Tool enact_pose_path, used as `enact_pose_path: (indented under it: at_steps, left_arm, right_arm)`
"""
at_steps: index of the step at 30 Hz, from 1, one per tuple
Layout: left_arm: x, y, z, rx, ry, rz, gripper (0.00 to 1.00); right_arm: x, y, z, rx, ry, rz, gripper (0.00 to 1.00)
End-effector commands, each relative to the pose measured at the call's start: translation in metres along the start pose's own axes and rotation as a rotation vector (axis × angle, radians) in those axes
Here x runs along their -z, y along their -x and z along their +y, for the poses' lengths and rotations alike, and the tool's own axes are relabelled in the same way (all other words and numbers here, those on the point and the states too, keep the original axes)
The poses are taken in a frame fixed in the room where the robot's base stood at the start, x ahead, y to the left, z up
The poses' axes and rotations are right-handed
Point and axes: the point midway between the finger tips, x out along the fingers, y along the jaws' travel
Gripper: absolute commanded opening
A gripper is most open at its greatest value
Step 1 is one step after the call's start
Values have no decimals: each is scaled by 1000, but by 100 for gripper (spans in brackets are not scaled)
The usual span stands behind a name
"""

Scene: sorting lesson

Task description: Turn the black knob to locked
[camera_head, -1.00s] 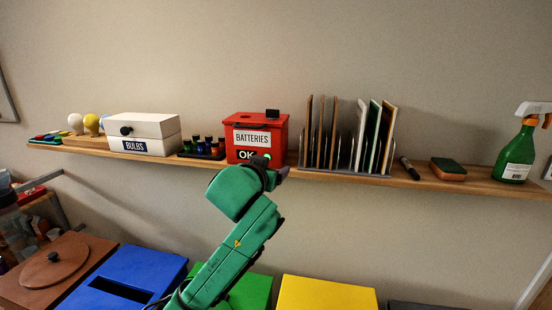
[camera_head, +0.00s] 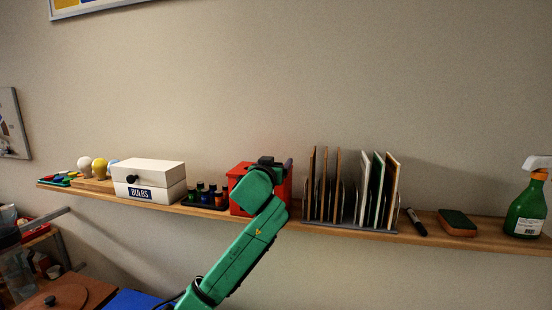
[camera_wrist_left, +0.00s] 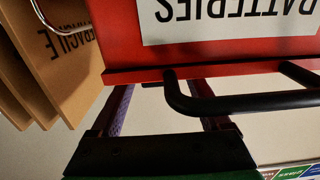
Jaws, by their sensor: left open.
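A round black knob (camera_head: 131,179) sits on the front of the white BULBS box (camera_head: 150,171) on the shelf; no locked mark is readable there. My left gripper (camera_head: 278,162) is well to the right of it, in front of the upper part of the red BATTERIES box (camera_head: 244,172), and my arm hides much of that box. In the left wrist view, upside down, my left gripper (camera_wrist_left: 160,108) is open, its two fingers apart near the box's top edge. A black bent bar (camera_wrist_left: 245,103) crosses beside the right finger; contact cannot be told. My right gripper is not in view.
A brown lid (camera_head: 75,297) with a dark knob is low left.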

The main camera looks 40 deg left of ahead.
Motion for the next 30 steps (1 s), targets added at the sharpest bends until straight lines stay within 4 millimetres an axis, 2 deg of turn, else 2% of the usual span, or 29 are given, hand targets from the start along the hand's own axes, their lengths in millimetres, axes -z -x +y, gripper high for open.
enact_pose_path:
  at_steps: [5,6,8,9,12,22,30]
  left_arm:
    - [-1,0,0,-1,0,0,80]
    - [-1,0,0,-1,0,0,72]
    - [-1,0,0,-1,0,-1,49]
    - [-1,0,0,-1,0,-1,34]
    - [-1,0,0,-1,0,-1,0]
    - [-2,0,1,35,1,-2,0]
    - [-3,0,2,181,3,-4,0]
  right_arm:
    - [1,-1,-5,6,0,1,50]
    - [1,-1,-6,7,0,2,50]
    - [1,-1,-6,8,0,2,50]
    - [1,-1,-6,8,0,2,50]
    - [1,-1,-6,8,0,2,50]
    - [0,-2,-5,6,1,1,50]
    - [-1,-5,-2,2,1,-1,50]
